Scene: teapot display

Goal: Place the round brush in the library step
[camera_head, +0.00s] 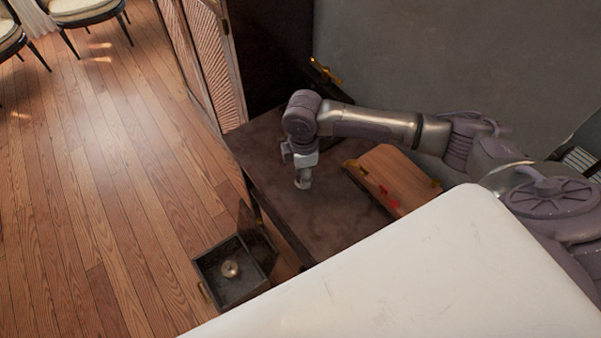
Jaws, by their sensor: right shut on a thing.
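My right gripper (303,181) points down, low over the dark top of a cabinet. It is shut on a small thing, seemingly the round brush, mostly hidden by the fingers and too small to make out. What looks like the library step (208,287) is the dark open box on the floor to the lower left of the gripper. Its lid (257,234) stands up on the right side. A small round pale-gold object (230,268) lies inside it. My left gripper is not in view.
The dark cabinet top (280,158) also carries a reddish wooden box (397,180) right of the gripper. A carved panel (207,55) stands behind. Chairs (85,12) stand far left. A large white surface (420,275) fills the front right.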

